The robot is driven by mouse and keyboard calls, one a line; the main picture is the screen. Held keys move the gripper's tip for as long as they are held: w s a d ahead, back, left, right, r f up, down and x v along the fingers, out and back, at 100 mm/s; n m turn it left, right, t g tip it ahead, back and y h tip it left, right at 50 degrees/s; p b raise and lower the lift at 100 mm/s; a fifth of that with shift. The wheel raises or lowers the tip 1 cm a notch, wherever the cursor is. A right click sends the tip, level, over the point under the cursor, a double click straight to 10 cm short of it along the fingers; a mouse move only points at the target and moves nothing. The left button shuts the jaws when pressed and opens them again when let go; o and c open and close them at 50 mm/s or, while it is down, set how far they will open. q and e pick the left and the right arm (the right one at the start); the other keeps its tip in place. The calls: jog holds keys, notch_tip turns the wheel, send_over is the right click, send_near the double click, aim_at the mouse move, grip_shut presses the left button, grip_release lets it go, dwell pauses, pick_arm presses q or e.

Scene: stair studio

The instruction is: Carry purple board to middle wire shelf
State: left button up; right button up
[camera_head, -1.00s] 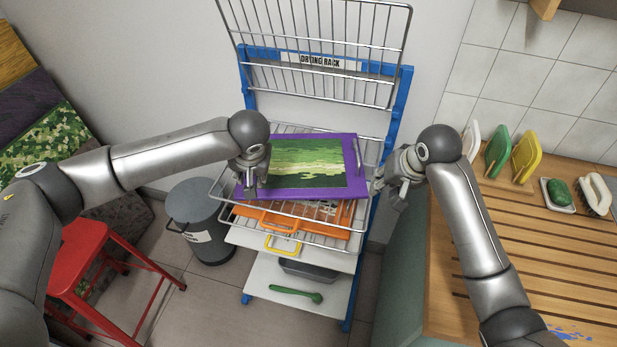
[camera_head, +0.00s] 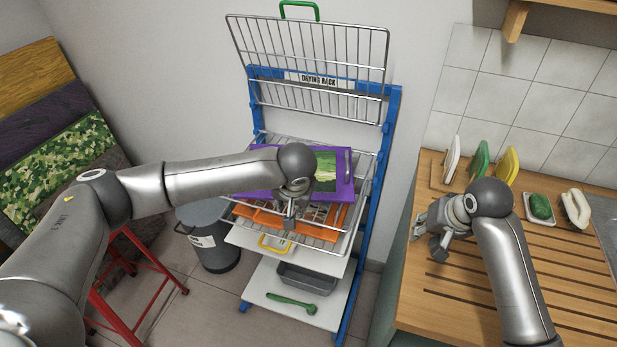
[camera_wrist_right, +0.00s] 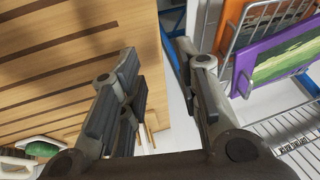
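My right gripper (camera_head: 430,238) is apart from the board, over the wooden counter's left edge. In the right wrist view it (camera_wrist_right: 158,60) is open and empty, with the board (camera_wrist_right: 280,52) off to the right.
The top wire shelf (camera_head: 310,60) is tilted up, with a green handle. A grey bin (camera_head: 215,255) and red stool (camera_head: 140,285) stand left. The wooden counter (camera_head: 540,270) is right.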

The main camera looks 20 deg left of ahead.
jog(key=a+v, duration=0.1)
jog(key=v, duration=1)
jog(key=shift+r, duration=0.4)
jog(key=shift+d, duration=0.1)
